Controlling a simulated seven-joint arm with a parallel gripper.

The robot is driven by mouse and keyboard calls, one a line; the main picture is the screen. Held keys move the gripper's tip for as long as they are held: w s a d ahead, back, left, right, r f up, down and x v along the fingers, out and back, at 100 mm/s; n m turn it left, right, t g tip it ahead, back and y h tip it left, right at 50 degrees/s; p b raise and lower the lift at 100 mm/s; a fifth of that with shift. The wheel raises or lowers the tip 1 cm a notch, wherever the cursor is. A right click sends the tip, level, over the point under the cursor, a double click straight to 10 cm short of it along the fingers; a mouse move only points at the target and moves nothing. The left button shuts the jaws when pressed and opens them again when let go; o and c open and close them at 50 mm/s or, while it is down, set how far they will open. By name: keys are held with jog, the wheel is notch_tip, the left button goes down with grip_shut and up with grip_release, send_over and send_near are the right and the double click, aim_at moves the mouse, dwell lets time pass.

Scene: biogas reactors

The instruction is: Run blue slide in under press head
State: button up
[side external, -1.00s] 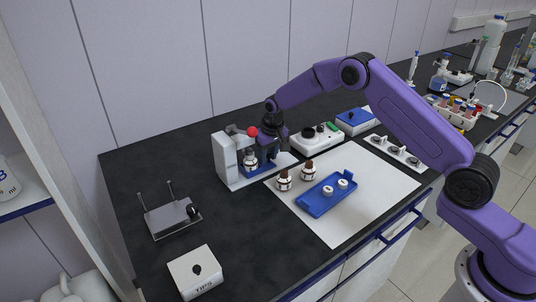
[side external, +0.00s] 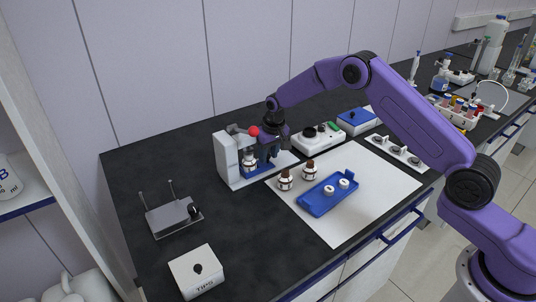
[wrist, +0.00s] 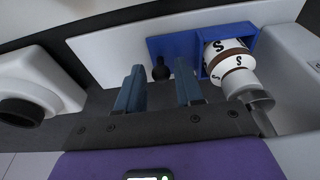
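The blue slide (side external: 262,170) lies on the white base of the press (side external: 226,160). It also shows in the wrist view (wrist: 180,45). A brown-and-white bottle (wrist: 228,58) sits in its holder end, close by the press column (side external: 249,162). A grey cylinder, seemingly the press head (wrist: 256,102), overlaps the bottle in the wrist view; exact alignment cannot be told. The slide's black knob (wrist: 160,70) shows between my fingertips. My gripper (wrist: 160,88) is open, with a gap on each side of the knob. It also shows in the side view (side external: 268,153).
The press lever's red ball (side external: 254,132) is close beside my gripper. A white device with a black top (side external: 318,137) stands to the right. Two brown bottles (side external: 286,180) and a blue tray (side external: 318,203) with white caps are on the white mat (side external: 368,205) in front.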

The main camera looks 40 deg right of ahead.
jog(key=shift+r, duration=3.55)
